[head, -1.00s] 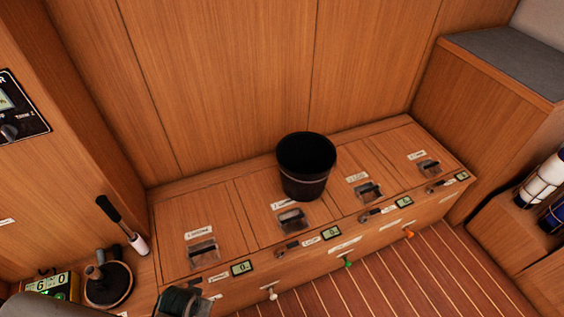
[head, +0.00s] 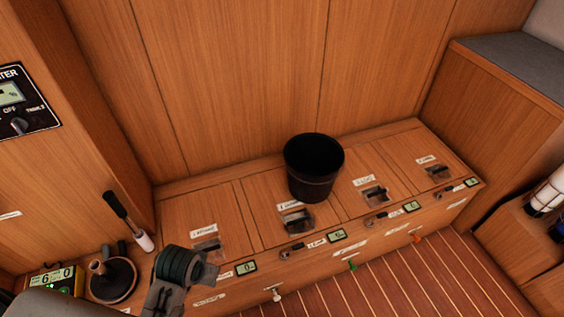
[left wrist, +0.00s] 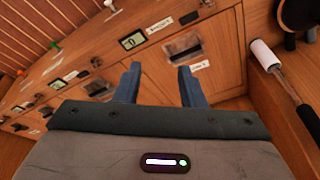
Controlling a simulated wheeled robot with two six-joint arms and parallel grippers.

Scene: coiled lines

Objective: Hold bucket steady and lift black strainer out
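A black bucket (head: 314,180) stands upright on the low wooden locker bench, near the middle of the head view. Its inside is very dark, and I cannot make out a separate black strainer in it. My left arm reaches in at the bottom left of the head view, well short of the bucket. In the left wrist view my left gripper (left wrist: 158,68) is open, its two fingers apart with nothing between them. The bucket is not in the left wrist view. My right gripper is not in view.
The bench (head: 255,228) has several recessed lid latches and small displays along its front. A wooden wall rises behind the bucket.

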